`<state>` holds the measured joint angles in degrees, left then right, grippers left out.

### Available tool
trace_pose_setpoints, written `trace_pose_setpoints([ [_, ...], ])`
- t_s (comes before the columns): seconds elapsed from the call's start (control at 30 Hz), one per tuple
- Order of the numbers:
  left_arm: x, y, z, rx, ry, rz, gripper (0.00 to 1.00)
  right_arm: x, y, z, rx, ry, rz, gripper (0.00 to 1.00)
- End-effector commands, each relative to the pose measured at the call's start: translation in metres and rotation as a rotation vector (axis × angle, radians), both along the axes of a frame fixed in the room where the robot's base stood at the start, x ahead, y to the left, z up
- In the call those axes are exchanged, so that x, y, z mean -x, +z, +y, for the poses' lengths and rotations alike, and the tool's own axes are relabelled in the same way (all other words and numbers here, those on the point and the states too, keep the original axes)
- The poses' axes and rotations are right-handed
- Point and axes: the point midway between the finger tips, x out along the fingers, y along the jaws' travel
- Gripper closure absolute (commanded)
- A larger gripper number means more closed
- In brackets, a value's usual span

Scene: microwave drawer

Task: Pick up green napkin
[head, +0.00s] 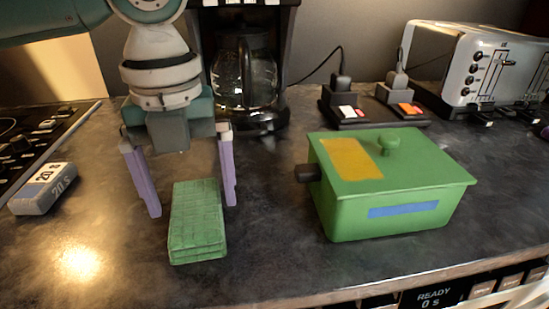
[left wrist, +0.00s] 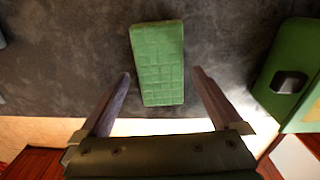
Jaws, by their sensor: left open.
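The green napkin (head: 197,222) is a folded, grid-textured stack lying flat on the dark countertop, left of the middle in the head view. In the left wrist view the napkin (left wrist: 158,63) lies ahead of and partly between the fingertips. My left gripper (head: 193,208) points down over the counter with its two purple fingers wide apart, one on either side of the napkin's far end. The gripper (left wrist: 160,78) is open and empty in the left wrist view, with a gap on both sides of the napkin. My right gripper is not in view.
A green lidded box (head: 385,190) with a dark side knob stands to the right. A grey block (head: 43,188) lies at left by the stove (head: 38,140). A coffee maker (head: 243,75), power sockets (head: 372,108) and a toaster (head: 490,70) stand behind. The counter's front edge is near.

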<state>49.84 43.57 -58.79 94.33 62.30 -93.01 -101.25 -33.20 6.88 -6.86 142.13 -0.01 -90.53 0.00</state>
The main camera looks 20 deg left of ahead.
Motion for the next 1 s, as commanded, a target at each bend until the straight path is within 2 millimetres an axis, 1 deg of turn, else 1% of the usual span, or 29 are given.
trace_pose_setpoints([
  [0.03,0.001,-0.010,0.000,0.000,0.001,0.003,0.00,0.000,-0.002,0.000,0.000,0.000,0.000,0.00],
  [0.13,0.000,-0.020,0.000,-0.001,0.001,0.001,0.00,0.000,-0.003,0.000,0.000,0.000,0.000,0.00],
  [0.23,0.000,-0.024,0.000,-0.001,-0.001,-0.001,0.00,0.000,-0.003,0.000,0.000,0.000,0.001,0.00],
  [0.4,0.000,-0.023,0.000,0.000,-0.001,-0.002,0.00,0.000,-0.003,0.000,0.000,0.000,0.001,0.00],
  [0.47,0.000,-0.023,0.000,0.000,-0.001,-0.002,0.06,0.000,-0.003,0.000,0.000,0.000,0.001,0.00],
  [1.0,0.000,-0.023,0.000,0.000,0.000,-0.002,0.66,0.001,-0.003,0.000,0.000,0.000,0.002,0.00],
])
